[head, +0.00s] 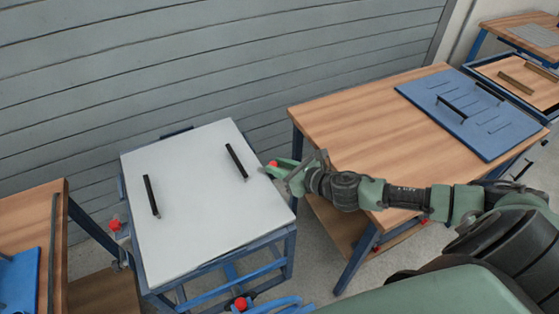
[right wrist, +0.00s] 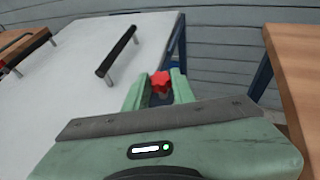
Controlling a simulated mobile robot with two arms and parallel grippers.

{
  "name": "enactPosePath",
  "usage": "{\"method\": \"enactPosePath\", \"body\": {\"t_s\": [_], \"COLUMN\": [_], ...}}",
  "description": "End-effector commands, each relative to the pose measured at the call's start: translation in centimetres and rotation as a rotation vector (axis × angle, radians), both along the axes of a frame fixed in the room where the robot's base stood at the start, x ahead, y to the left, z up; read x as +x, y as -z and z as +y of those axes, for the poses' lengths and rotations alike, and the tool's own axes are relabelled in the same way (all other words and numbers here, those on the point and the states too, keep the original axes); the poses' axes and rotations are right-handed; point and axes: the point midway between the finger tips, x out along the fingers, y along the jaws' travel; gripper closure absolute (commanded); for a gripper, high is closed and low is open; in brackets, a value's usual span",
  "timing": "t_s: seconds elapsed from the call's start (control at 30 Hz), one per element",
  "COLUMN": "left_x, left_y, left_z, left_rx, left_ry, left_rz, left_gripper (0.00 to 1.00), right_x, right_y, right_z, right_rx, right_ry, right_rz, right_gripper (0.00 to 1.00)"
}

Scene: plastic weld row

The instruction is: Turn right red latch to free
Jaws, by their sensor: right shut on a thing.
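The right red latch (head: 273,164) is a small red knob at the right edge of a white panel (head: 200,240) with two black handles. In the right wrist view the red latch (right wrist: 160,81) sits between my fingertips, star-shaped on top. My right gripper (head: 279,168) reaches in from the right, shut on this latch; it also shows in the right wrist view (right wrist: 158,90). The latch's lower part is mostly hidden by the fingers. Another red latch (head: 114,225) is at the panel's left side, and a red knob (head: 240,303) is at the front. My left gripper is not in view.
A wooden table (head: 360,115) stands close on the right, under my right arm, with a blue board (head: 480,145) on it. Another wooden table (head: 40,215) is at the left. A grey slatted wall (head: 200,60) closes off the back.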

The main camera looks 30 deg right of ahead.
Motion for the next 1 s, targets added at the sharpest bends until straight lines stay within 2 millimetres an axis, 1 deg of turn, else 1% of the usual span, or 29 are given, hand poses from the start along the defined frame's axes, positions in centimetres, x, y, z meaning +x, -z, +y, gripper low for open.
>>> {"method": "enactPosePath", "body": {"t_s": [0.03,0.1,0.3,0.5,0.7,1.0], "left_x": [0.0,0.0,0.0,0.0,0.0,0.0], "left_y": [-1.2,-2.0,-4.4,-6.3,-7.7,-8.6], "left_z": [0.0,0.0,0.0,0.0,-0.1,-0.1], "left_rx": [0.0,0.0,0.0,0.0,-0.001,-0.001], "left_ry": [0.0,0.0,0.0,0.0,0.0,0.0], "left_rz": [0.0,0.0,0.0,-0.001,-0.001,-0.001], "left_gripper": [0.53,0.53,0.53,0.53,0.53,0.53], "right_x": [-0.1,-0.1,-0.2,-0.1,0.1,0.4], "right_y": [-0.5,-0.6,-0.5,-0.4,-0.3,-0.1], "right_z": [0.4,0.6,1.0,1.4,1.7,2.1], "right_rx": [0.009,0.008,0.009,0.007,0.006,0.003], "right_ry": [0.043,0.11,0.302,0.492,0.684,0.936], "right_rz": [0.004,0.004,0.005,0.006,0.005,0.004], "right_gripper": [1.0,1.0,1.0,1.0,1.0,1.0]}}
